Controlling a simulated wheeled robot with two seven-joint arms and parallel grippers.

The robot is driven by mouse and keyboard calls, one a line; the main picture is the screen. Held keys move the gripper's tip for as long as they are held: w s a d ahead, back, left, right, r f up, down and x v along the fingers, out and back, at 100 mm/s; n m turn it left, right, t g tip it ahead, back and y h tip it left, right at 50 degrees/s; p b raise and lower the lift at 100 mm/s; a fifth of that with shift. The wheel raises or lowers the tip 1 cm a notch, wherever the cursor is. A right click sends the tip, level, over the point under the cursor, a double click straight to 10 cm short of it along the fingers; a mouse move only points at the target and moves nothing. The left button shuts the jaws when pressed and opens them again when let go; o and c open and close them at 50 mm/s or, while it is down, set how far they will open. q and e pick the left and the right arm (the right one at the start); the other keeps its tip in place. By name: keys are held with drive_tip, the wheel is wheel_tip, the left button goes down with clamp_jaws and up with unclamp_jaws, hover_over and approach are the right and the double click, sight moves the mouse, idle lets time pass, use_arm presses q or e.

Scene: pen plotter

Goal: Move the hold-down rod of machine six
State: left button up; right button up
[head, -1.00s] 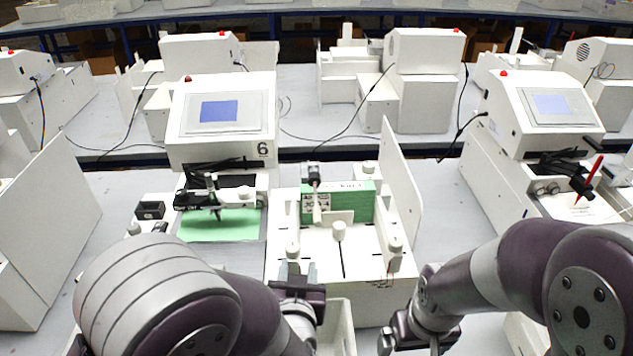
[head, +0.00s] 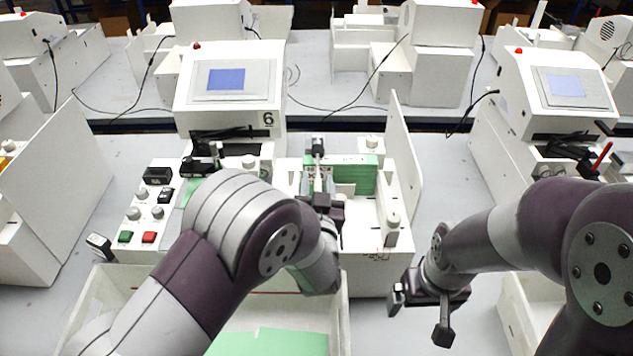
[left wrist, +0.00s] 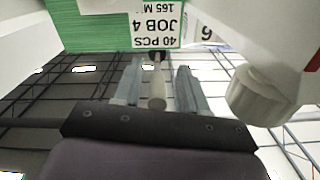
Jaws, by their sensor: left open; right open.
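Machine six (head: 228,115) has a blue screen and a "6" label. Its feeder holds a green card stack (head: 355,176), which also shows in the left wrist view (left wrist: 100,30) with a "JOB 4" label. The hold-down rod (head: 318,152) stands in front of the stack with a dark top. In the left wrist view its pale end (left wrist: 157,92) lies between my left fingers, with gaps on both sides. My left gripper (left wrist: 160,82) is open around it; in the head view this gripper (head: 320,190) partly hides the rod. My right gripper (head: 424,318) is open and empty, right of the feeder.
A control panel with green and red buttons (head: 149,237) is at left. A white bin (head: 95,300) with green sheets is in front, under my left arm.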

use_arm(q)
drive_tip(key=shift+w+d, duration=0.1)
drive_tip(key=shift+d, duration=0.05)
clamp_jaws()
